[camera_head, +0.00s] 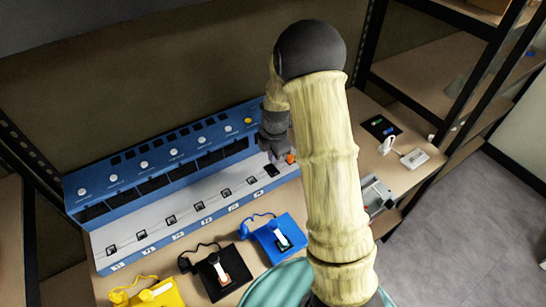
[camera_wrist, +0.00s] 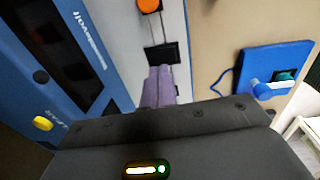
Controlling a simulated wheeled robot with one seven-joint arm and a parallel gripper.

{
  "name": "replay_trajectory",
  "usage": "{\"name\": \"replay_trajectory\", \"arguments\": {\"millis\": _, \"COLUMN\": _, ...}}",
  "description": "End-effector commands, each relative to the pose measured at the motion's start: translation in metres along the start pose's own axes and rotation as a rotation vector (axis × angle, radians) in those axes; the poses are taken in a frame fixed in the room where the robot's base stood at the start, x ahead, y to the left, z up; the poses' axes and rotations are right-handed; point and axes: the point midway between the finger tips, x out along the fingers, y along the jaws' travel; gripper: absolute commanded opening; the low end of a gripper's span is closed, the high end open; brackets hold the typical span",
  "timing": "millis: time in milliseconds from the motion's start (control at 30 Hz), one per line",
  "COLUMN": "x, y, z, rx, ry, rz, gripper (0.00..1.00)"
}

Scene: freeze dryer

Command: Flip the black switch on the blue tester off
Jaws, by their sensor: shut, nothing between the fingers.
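The blue tester (camera_head: 145,165) is a long blue and grey panel along the back of the table. In the wrist view its blue front (camera_wrist: 35,55) is at the left. A black switch (camera_wrist: 162,53) sits on its grey strip, close to an orange button (camera_wrist: 149,5); the switch also shows in the head view (camera_head: 272,170). My gripper (camera_head: 274,153) is over the right end of the tester. In the wrist view its purple fingers (camera_wrist: 158,72) are shut and empty, their tips just at the black switch's near edge. I cannot tell whether they touch it or which way the switch is set.
A white device (camera_head: 414,158) lies at the right. Dark shelf posts (camera_head: 372,40) rise behind my arm.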

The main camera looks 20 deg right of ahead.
Motion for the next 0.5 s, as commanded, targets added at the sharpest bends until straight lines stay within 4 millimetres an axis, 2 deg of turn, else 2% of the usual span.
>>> {"name": "replay_trajectory", "arguments": {"millis": 33, "x": -0.011, "y": 0.003, "z": 0.001, "rx": -0.001, "ry": -0.001, "rz": 0.006, "gripper": 0.0}}
{"name": "replay_trajectory", "arguments": {"millis": 300, "x": -0.063, "y": 0.015, "z": -0.002, "rx": -0.005, "ry": -0.001, "rz": 0.006, "gripper": 0.0}}
{"name": "replay_trajectory", "arguments": {"millis": 500, "x": -0.091, "y": 0.022, "z": -0.005, "rx": -0.01, "ry": 0.0, "rz": 0.003, "gripper": 0.0}}
